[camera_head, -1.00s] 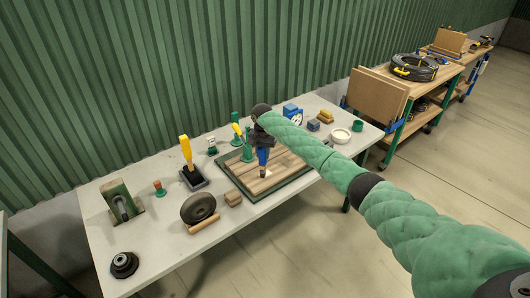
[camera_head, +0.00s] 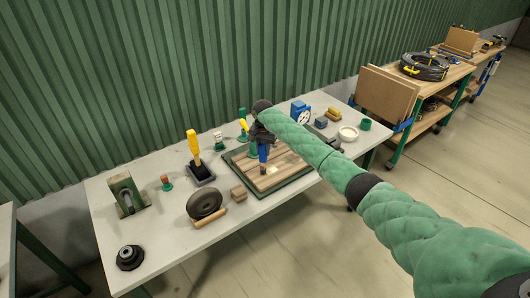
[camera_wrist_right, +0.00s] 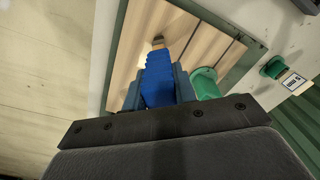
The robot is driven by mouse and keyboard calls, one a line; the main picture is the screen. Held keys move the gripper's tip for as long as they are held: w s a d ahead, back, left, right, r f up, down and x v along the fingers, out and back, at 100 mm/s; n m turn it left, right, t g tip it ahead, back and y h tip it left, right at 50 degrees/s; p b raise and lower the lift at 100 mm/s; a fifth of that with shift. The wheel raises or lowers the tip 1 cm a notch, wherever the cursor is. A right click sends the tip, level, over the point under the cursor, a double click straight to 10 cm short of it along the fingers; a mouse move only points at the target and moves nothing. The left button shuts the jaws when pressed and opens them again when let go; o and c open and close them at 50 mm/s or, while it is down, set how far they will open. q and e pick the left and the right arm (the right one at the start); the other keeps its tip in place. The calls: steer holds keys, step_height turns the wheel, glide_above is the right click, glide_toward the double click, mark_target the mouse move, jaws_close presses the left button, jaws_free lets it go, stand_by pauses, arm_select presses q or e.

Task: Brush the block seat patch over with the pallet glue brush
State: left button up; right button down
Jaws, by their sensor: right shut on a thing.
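My right gripper (camera_head: 261,138) is shut on the blue handle of a brush (camera_head: 263,153), held tip down over the wooden pallet (camera_head: 293,166) in its dark green frame. I cannot tell whether the tip touches the boards. A small pale patch (camera_head: 272,170) shows on the boards just right of the brush tip; it looks like the block seat patch. My left gripper is not in view.
A green holder (camera_wrist_right: 205,84) stands close beside the gripper. A yellow-handled brush (camera_head: 194,146) stands in a dark tub to the left. A white bowl (camera_head: 348,133) stands at the right.

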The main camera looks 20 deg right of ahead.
steer(key=shift+w+a, duration=0.25)
steer(key=shift+w, duration=0.6)
steer(key=shift+d, duration=0.15)
steer(key=shift+w+d, duration=0.3)
steer(key=shift+d, duration=0.55)
steer(key=shift+w+d, duration=0.3)
steer(key=shift+d, duration=0.5)
steer(key=shift+d+b, duration=0.1)
steer(key=shift+b, duration=0.2)
steer(key=d, duration=0.1)
steer(key=w+d, duration=0.1)
steer(key=d, duration=0.1)
steer(key=shift+w+d, duration=0.15)
